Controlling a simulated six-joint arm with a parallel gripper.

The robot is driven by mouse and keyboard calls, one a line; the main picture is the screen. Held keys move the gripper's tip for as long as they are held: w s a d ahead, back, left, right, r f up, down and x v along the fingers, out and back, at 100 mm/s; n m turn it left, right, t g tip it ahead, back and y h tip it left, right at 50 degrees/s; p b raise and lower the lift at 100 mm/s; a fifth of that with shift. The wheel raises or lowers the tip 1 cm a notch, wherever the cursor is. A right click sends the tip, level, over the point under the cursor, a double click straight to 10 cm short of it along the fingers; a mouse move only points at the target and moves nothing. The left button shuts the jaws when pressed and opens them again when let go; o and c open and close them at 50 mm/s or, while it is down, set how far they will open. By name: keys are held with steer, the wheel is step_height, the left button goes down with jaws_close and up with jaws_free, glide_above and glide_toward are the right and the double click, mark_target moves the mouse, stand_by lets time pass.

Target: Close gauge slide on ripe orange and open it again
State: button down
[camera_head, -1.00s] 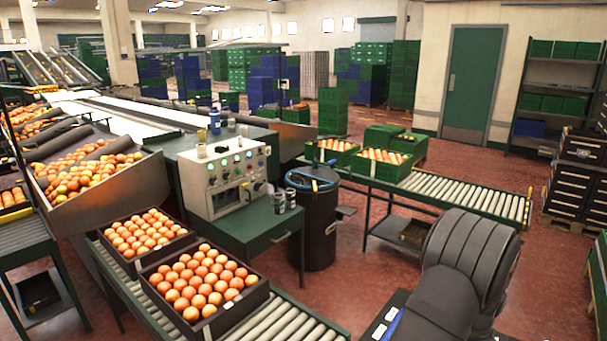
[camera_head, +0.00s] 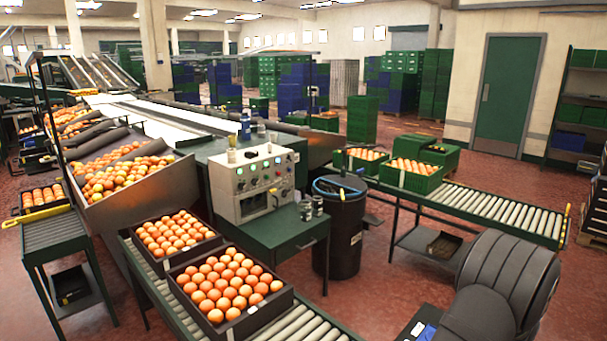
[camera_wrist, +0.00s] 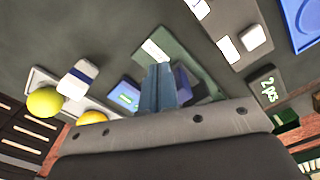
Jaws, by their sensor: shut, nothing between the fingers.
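My gripper (camera_wrist: 158,88) shows in the wrist view with its fingers together and nothing between them, above a dark work surface. A yellow-green fruit (camera_wrist: 44,102) lies at the left by a pale tray. A second, orange-yellow fruit (camera_wrist: 92,117) is partly hidden by the gripper body. A green plate (camera_wrist: 185,52) lies behind the fingers, with bluish parts partly hidden by them. I cannot pick out the gauge slide with certainty, nor tell which fruit is the ripe orange. The gripper's fingers are outside the head view.
A small device with a blue screen (camera_wrist: 124,96), a white-and-blue block (camera_wrist: 78,78), a "2 pcs" label (camera_wrist: 268,90) and a blue tray (camera_wrist: 303,22) surround the fingers. In the head view, an orange-filled crate (camera_head: 283,303) stands on rollers near a black drum (camera_head: 338,240).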

steer(key=shift+w+d, duration=0.2)
steer(key=shift+w+d, duration=0.7)
stand_by(0.3)
steer(key=shift+w+d, duration=0.85)
stand_by(0.4)
steer(key=shift+w+d, duration=0.5)
steer(key=shift+w, duration=0.05)
steer(key=shift+d, duration=0.1)
stand_by(2.0)
steer(key=shift+s, duration=0.1)
steer(key=shift+s+a, duration=0.6)
steer(key=shift+a, duration=0.15)
